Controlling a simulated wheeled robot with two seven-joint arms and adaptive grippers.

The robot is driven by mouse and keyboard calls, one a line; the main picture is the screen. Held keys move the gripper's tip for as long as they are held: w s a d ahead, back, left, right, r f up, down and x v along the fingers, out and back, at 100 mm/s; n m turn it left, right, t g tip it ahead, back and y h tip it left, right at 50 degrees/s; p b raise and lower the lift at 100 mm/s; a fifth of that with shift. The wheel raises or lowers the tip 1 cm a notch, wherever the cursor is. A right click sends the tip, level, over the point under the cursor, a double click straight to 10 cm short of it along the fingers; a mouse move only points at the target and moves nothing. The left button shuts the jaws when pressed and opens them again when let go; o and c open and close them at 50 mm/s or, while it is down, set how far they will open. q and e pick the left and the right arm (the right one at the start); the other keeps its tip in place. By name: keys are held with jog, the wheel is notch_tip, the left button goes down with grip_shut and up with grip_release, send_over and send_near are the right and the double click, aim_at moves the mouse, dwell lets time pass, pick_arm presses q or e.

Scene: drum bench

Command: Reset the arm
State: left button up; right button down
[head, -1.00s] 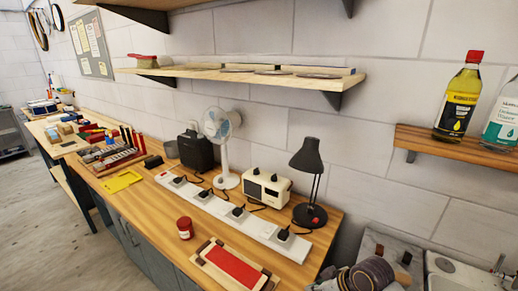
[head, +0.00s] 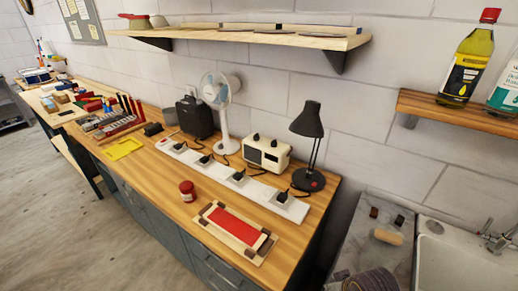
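Neither of my grippers can be made out in the head view. A rounded, ridged purple-grey thing (head: 368,281) is cut off by the bottom edge, in front of the grey counter. I cannot tell what it is or whether a gripper holds it. The wooden bench (head: 255,213) carries a long white power strip (head: 215,176) with several black plugs. A white fan (head: 218,105), a cream box with two black knobs (head: 266,153) and a black desk lamp (head: 309,122) stand behind the strip. A red jar (head: 187,190) and a wooden frame with a red panel (head: 234,229) are in front.
A yellow tray (head: 124,148), a black case (head: 194,117) and a cluttered rack (head: 115,123) occupy the bench's left part. A long shelf (head: 240,38) and a bottle shelf (head: 455,112) jut from the wall. A marble-grey counter (head: 362,220) and a sink (head: 463,252) are at right.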

jog(key=s+d+f+g, duration=0.1)
jog(key=s+f, duration=0.2)
jog(key=f, duration=1.5)
jog(key=s+f+g, duration=0.1)
jog(key=s+f, duration=0.1)
jog(key=f, duration=1.5)
jog(key=s+d+f, duration=0.2)
jog(key=s+f, duration=0.7)
jog(key=s, duration=0.1)
jog(key=s+d+f, duration=0.2)
jog(key=s+f, duration=0.7)
jog(key=s, duration=0.2)
jog(key=shift+s+g+h, duration=0.3)
jog(key=shift+g+h, duration=0.1)
